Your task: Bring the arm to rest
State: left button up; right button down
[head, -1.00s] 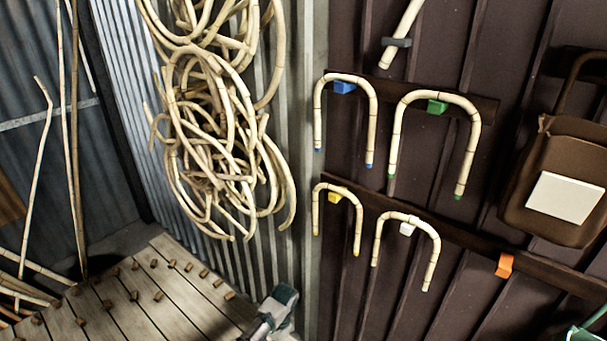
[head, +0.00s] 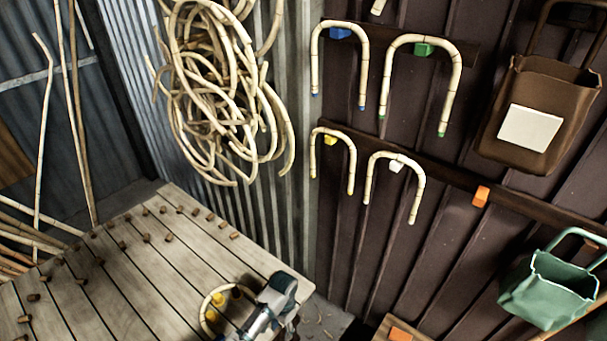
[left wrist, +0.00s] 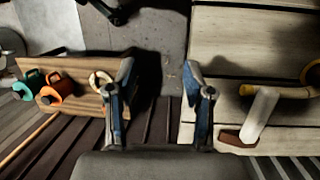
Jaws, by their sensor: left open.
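My left gripper (head: 268,308) is at the bottom of the head view, over the right front edge of the slatted wooden bench (head: 165,262). A curved cane piece (head: 208,302) lies on the bench beside it, with yellow parts near it. In the left wrist view, my left gripper (left wrist: 158,90) has its two blue-grey fingers wide apart with nothing between them. Grey floor shows beyond them, and bench planks (left wrist: 245,60) are at the right. My right gripper is not in view.
Bent canes (head: 336,60) hang on dark wall rails at the right. A brown bag (head: 545,90) and a green bag (head: 548,285) hang beside them. Coiled rattan (head: 215,80) hangs at the back.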

pick_arm(q)
jog(key=s+a+f+n+t+h, duration=0.1)
jog(key=s+f+n+t+h, duration=0.15)
jog(key=s, duration=0.85)
jog(key=s+a+r+n+t+y, duration=0.2)
jog(key=s+a+r+n+t, duration=0.35)
jog(key=s+a, duration=0.75)
notch_tip(320, 180, down, 26)
jog(key=s+m+g+b, duration=0.1)
jog(key=m+g+b, duration=0.1)
jog(key=g, duration=0.1)
jog(key=s+a+f+g+b, duration=0.1)
jog(key=s+a+f+b, duration=0.1)
jog(key=s+f, duration=1.6)
jog(key=shift+a+f+g+b, duration=0.35)
jog(key=shift+a+f, duration=0.3)
jog(key=shift+f, duration=0.15)
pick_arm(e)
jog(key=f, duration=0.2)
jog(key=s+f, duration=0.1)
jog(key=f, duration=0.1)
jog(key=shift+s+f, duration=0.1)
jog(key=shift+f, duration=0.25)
